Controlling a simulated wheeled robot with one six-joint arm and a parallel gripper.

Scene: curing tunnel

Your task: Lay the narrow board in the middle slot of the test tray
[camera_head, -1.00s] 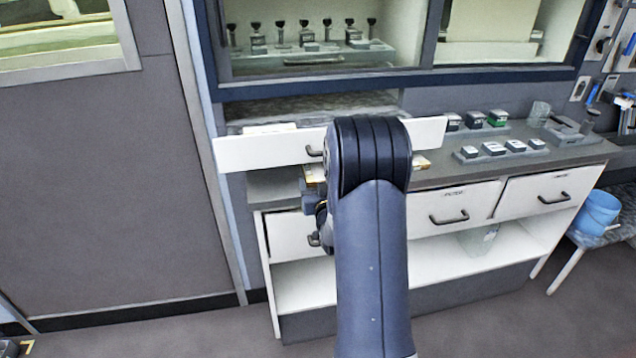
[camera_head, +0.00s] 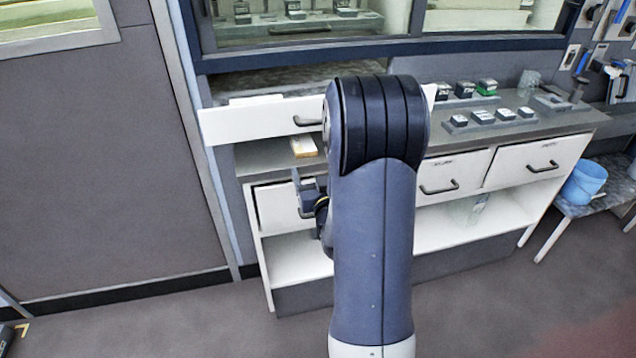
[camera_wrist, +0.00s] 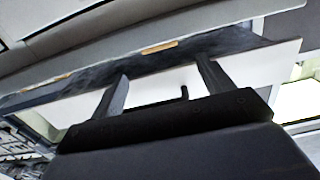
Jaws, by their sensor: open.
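My gripper (camera_head: 306,185) is partly hidden behind my own arm in the head view. It is below and in front of a white panel with a dark handle. In the wrist view my gripper (camera_wrist: 160,70) has two dark fingers spread apart with nothing between them. A small tan block (camera_head: 304,147) lies on a surface just under the panel, above my gripper in the picture; I cannot tell whether it is the narrow board. I cannot make out the test tray or its middle slot with certainty.
The white panel (camera_head: 255,120) spans the cabinet's left part. Small dark blocks (camera_head: 482,117) sit on the grey worktop at right. White drawers (camera_head: 535,165) are below it. A blue bucket (camera_head: 583,182) stands on a low table.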

